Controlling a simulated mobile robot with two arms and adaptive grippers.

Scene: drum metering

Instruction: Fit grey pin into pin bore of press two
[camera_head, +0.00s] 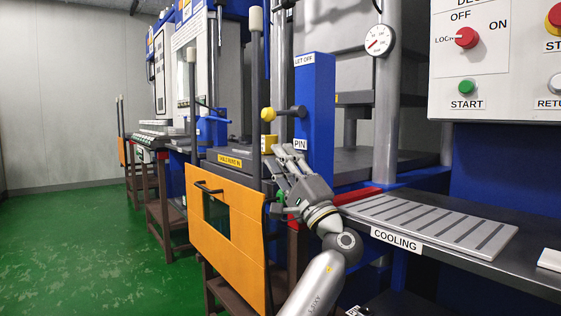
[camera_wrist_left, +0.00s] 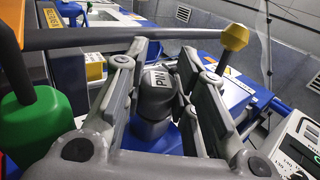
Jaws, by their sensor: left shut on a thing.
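The grey pin (camera_wrist_left: 156,98), a short cylinder with a PIN label on its top, stands between the fingers of my left gripper in the left wrist view. My left gripper (camera_head: 288,150) is shut on it, beside the tall blue column (camera_head: 314,105) of the near press in the head view. The fingers hide most of the pin there, and a PIN label shows just above them. A blue surface lies beneath the pin in the wrist view; I cannot tell whether they touch. I cannot make out the pin bore. My right gripper is not in view.
A lever with a yellow knob (camera_head: 267,114) sticks out from the blue column, close above my left gripper. An orange guard (camera_head: 228,222) stands in front. The slotted COOLING plate (camera_head: 432,222) lies at the right. Green floor (camera_head: 90,245) is clear at the left.

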